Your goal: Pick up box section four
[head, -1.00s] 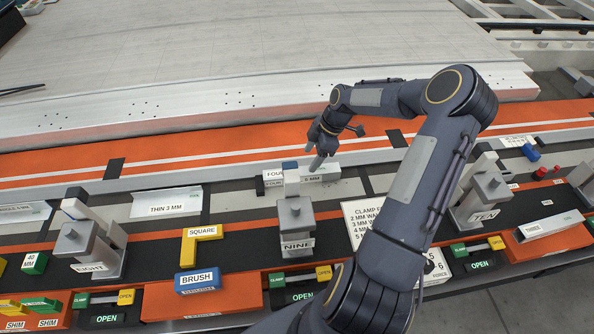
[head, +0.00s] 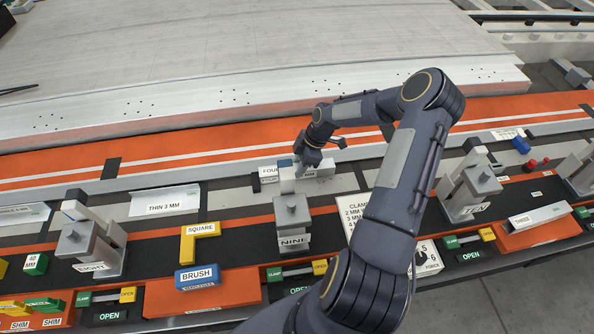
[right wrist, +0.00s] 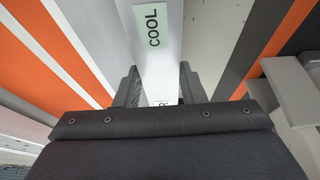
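Box section four (head: 318,170) is a light grey bar, labelled FOUR at its left end, lying behind the clamp marked NINE (head: 292,218) in the head view. My right gripper (head: 300,168) points down at its middle and hides part of it. In the right wrist view the bar (right wrist: 157,60), with a COOL label, runs between the two fingers of the right gripper (right wrist: 160,85). The fingers stand on either side of it and look open; any contact is hard to see. My left gripper is not in view.
Clamps EIGHT (head: 90,240) and TEN (head: 470,190) stand to either side. A yellow SQUARE (head: 200,240) and blue BRUSH block (head: 197,278) lie in front. A thin 3 mm strip (head: 165,202) lies to the left. A large pale panel (head: 220,70) fills the back.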

